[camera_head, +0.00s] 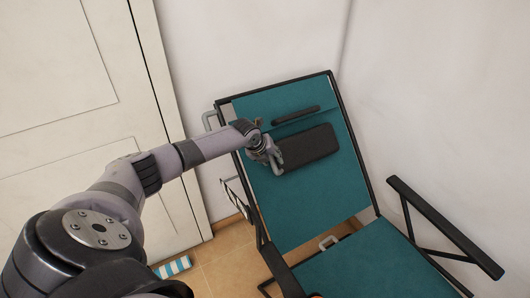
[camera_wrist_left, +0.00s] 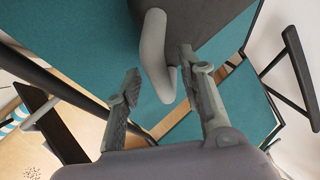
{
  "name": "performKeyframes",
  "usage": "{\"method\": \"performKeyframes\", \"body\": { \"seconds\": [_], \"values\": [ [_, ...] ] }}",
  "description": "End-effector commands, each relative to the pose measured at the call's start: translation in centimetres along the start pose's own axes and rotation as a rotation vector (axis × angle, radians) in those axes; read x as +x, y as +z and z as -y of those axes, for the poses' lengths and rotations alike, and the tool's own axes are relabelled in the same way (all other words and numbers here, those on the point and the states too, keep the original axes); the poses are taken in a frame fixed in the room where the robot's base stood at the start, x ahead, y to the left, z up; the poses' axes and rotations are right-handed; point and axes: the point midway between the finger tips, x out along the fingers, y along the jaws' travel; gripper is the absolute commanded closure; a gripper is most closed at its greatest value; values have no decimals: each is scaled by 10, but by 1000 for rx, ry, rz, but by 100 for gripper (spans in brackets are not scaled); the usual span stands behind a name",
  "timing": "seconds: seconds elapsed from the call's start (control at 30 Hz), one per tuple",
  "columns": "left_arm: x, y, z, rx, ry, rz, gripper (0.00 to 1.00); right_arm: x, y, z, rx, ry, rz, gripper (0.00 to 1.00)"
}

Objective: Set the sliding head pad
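The dark padded head pad (camera_head: 308,147) lies on the teal chair backrest (camera_head: 300,205), slightly tilted in the picture. A light grey curved handle (camera_head: 277,157) sits at the pad's left end. My left gripper (camera_head: 270,150) is at this handle. In the left wrist view my left gripper (camera_wrist_left: 159,68) is open, with the grey handle (camera_wrist_left: 154,45) between its fingers. A gap shows beside the left finger; the right finger is close to the handle, and contact cannot be told. The pad (camera_wrist_left: 200,22) shows beyond it. My right gripper is not in view.
A black bar (camera_head: 296,115) crosses the backrest above the pad. The chair has a black frame, a teal seat (camera_head: 365,268) and a black armrest (camera_head: 440,225) at right. A panelled door (camera_head: 75,110) stands left. A blue-and-white striped thing (camera_head: 172,267) lies on the tiled floor.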

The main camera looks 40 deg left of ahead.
Motion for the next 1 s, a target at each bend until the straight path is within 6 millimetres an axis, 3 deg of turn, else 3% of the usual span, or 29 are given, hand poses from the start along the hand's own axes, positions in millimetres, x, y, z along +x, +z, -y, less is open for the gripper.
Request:
{"method": "performKeyframes", "body": {
  "seconds": [0.53, 0.7, 1.0],
  "values": [
    [-94, 1, -1, 2, 1, 3, 64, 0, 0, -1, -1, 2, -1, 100],
    [-107, 0, -1, 1, 2, 1, 64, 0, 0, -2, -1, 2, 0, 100],
    [-109, 0, 0, 0, 1, 1, 64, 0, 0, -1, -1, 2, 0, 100]
  ]
}}
